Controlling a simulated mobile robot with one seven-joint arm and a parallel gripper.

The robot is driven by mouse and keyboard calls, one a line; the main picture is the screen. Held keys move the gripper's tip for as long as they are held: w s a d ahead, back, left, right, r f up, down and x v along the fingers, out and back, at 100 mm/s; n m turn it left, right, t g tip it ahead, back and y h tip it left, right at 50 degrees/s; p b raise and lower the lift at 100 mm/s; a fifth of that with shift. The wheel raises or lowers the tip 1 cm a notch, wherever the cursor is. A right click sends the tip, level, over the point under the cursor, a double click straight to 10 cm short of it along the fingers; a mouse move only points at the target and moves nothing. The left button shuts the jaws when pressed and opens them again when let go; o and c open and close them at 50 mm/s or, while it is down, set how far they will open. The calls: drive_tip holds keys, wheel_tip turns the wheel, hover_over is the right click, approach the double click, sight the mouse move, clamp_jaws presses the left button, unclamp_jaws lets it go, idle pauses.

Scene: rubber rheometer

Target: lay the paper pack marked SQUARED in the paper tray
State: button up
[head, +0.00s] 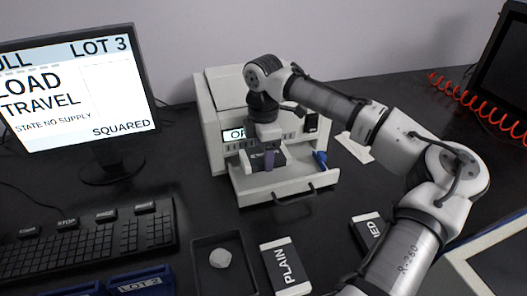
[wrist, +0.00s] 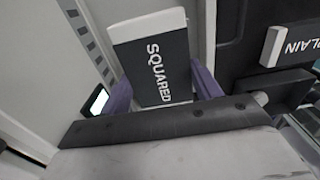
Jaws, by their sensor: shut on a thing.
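The pack marked SQUARED (wrist: 155,65) is a dark slab with white ends and white lettering, held between the purple fingers of my gripper (wrist: 162,88) in the wrist view. In the head view my gripper (head: 268,160) points down with the pack (head: 257,157) over the pulled-out paper tray (head: 262,190) of the white machine. The tray is a pale open drawer with a dark front handle. My gripper hides part of the pack and tray, and I cannot tell whether the pack touches the tray floor.
A pack marked PLAIN (head: 286,266) lies in front of the tray; it also shows in the wrist view (wrist: 292,45). Another pack ending in IED (head: 368,230) lies to the right, partly hidden by my arm. A black dish (head: 205,246) holds a pale lump. A keyboard (head: 120,238) is left.

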drive_tip(key=shift+f, duration=0.5)
drive_tip(key=o, duration=1.1)
drive_tip(key=shift+r, duration=0.1)
drive_tip(key=shift+o, duration=0.2)
drive_tip(key=shift+s+d+r+p, duration=0.1)
drive_tip(key=shift+s+r+p, duration=0.15)
drive_tip(key=shift+r+p, duration=0.3)
drive_tip(key=shift+s+r+p, duration=0.25)
drive_tip(key=shift+r+p, duration=0.1)
drive_tip(key=shift+r, duration=0.25)
drive_tip(key=s+r+p, duration=0.2)
drive_tip(key=r+p, duration=0.1)
drive_tip(key=d+r+p, duration=0.1)
drive_tip(key=shift+s+r, duration=0.3)
drive_tip(key=shift+s, duration=0.1)
